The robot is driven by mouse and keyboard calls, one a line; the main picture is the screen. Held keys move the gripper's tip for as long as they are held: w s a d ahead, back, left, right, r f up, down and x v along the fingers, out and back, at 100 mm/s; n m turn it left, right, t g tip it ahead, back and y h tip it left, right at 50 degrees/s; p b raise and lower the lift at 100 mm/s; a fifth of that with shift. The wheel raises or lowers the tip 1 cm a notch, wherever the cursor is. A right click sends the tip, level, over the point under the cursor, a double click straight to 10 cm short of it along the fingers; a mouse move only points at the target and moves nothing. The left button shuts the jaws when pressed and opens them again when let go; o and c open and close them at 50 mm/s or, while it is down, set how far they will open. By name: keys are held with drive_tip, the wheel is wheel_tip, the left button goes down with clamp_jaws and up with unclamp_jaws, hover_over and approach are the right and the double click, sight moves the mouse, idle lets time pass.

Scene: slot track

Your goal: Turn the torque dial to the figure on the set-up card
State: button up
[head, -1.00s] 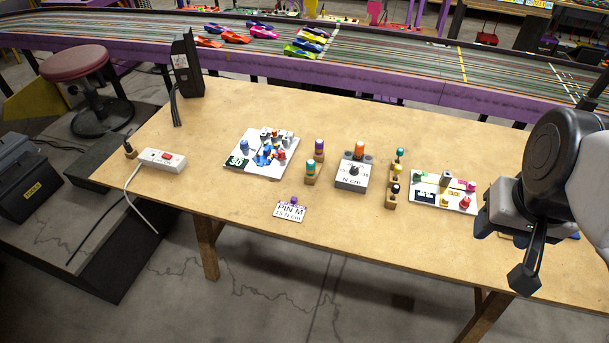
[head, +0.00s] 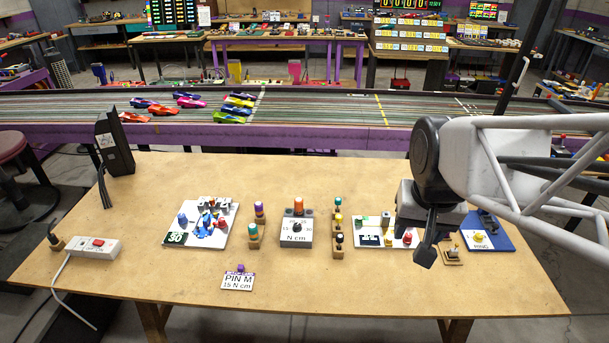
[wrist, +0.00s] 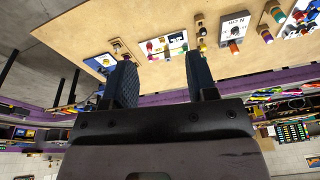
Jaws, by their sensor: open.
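The torque dial (head: 297,228) is a small black knob on the white face of a grey box marked "N cm", mid-table. An orange-topped piece stands at the back of the box. The knob's pointer is too small to read. The dial box also shows upside down at the upper right of the wrist view (wrist: 234,28). The set-up card (head: 238,283) lies in front of it to the left and reads "PIN M 15 N cm". My gripper (head: 427,250) is open and empty, above the table well to the right of the dial. Both fingers show apart in the wrist view (wrist: 160,65).
A white board with a "30" display (head: 205,222) lies left of the dial. Another white board (head: 384,231) and a blue one (head: 488,232) lie right. Small driver holders (head: 338,240) flank the box. A power strip (head: 93,248) sits far left. The front table strip is mostly clear.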

drive_tip(key=w+a+f+m, duration=0.1)
drive_tip(key=w+a, duration=0.1)
drive_tip(key=w, duration=0.3)
drive_tip(key=w+a+f+m, duration=0.1)
drive_tip(key=w+a+f, duration=0.1)
drive_tip(key=w, duration=0.3)
drive_tip(key=m+g, duration=0.2)
drive_tip(key=m, duration=0.3)
approach(297, 224)
drive_tip(key=shift+s+d+f, duration=0.15)
drive_tip(key=shift+d+f, duration=0.05)
drive_tip(key=shift+d, duration=0.2)
drive_tip(key=shift+w+a+f, duration=0.25)
drive_tip(key=shift+a+f, duration=0.1)
drive_tip(key=shift+f, duration=0.15)
drive_tip(key=shift+f, duration=0.15)
drive_tip(key=shift+f, duration=3.8)
drive_tip(key=c, duration=0.9)
